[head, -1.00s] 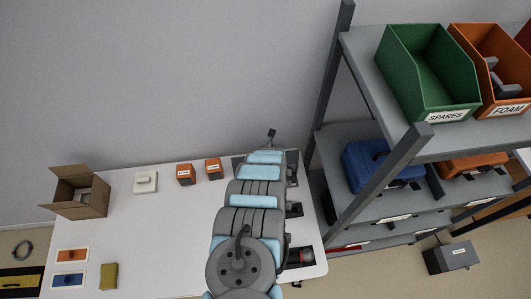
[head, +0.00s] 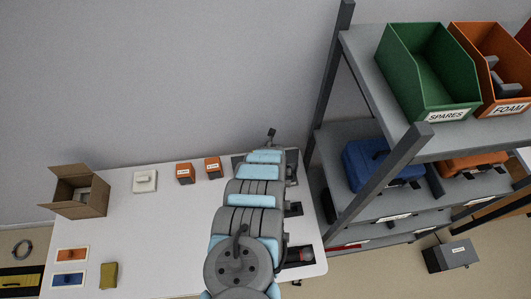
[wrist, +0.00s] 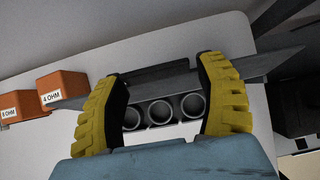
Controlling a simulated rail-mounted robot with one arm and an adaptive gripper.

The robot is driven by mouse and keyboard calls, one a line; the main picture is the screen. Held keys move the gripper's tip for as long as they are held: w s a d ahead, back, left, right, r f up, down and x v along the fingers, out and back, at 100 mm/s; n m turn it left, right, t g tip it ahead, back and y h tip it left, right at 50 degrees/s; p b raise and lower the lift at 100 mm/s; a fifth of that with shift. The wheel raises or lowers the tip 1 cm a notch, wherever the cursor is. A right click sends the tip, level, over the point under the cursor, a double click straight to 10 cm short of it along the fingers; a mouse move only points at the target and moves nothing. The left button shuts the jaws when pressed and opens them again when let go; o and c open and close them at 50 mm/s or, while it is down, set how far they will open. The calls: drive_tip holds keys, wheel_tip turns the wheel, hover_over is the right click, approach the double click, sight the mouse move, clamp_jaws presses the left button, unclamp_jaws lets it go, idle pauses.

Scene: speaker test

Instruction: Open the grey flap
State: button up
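A long grey plate (wrist: 268,62), which looks like the grey flap, runs slantwise across the wrist view, rising to the right, behind my fingers. A dark bar (wrist: 155,76) lies along its far side. My gripper (wrist: 160,70) has two yellow ribbed fingers set wide apart, with nothing seen clamped between them. Several round grey tubes (wrist: 160,112) show in the gap between the fingers, below the plate. I cannot tell whether the fingers touch the plate. In the head view my arm hides the gripper and most of this spot; a dark panel edge (head: 237,168) shows beside it.
Orange boxes marked in ohms (wrist: 62,88) stand left of the plate, also in the head view (head: 185,173). The white table (head: 165,225) holds a carton (head: 88,198) and a white box (head: 145,181). A shelf rack (head: 350,100) stands close on the right. The table's middle is clear.

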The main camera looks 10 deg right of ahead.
drive_tip(key=shift+w+a+r, duration=0.15)
drive_tip(key=shift+w+r, duration=0.05)
drive_tip(key=shift+w, duration=0.05)
drive_tip(key=shift+r, duration=0.1)
drive_tip(key=shift+s+r, duration=0.15)
drive_tip(key=shift+s, duration=0.1)
drive_tip(key=v, duration=0.6)
drive_tip(key=shift+s, duration=0.4)
idle(0.4)
drive_tip(key=shift+r, duration=0.15)
drive_tip(key=shift+d, duration=0.2)
